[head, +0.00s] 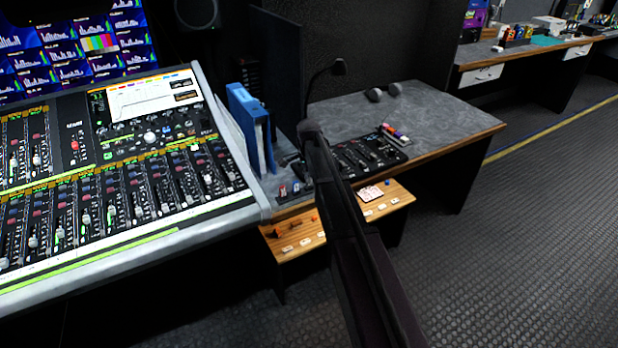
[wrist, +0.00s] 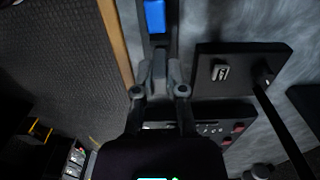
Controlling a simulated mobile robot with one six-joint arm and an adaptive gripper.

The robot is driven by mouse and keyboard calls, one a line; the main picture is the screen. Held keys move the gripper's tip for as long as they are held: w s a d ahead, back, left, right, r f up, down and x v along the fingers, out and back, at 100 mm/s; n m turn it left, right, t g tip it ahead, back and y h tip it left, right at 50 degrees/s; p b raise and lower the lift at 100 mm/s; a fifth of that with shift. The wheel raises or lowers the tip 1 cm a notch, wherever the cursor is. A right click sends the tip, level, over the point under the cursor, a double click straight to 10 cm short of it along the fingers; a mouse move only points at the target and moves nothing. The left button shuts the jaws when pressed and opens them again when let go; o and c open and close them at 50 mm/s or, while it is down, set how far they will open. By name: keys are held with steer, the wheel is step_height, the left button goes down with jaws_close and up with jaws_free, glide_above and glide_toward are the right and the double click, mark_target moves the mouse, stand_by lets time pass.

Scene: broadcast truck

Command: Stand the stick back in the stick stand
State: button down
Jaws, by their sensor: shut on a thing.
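My gripper (wrist: 159,88) is shut on a small grey thing (wrist: 159,68), which I take to be the stick. The fingers cover most of it. It is over the grey desk, near the wooden edge. Just beyond the fingertips is a dark holder-like strip with a blue piece (wrist: 155,15); I cannot tell if this is the stick stand. In the head view, small stick-like pieces (head: 283,190) are at the desk's front left corner, beside my arm. My arm hides my gripper and what it holds there.
A black block (wrist: 236,58) with a pale metal piece is right of my gripper. A blue binder (head: 242,112), a desk lamp (head: 338,67) and a button panel (head: 368,153) stand near my arm. A mixing console (head: 130,160) fills the left.

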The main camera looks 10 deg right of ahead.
steer(key=shift+f, duration=0.35)
steer(key=c, duration=0.6)
jaws_free()
steer(key=shift+r, duration=0.25)
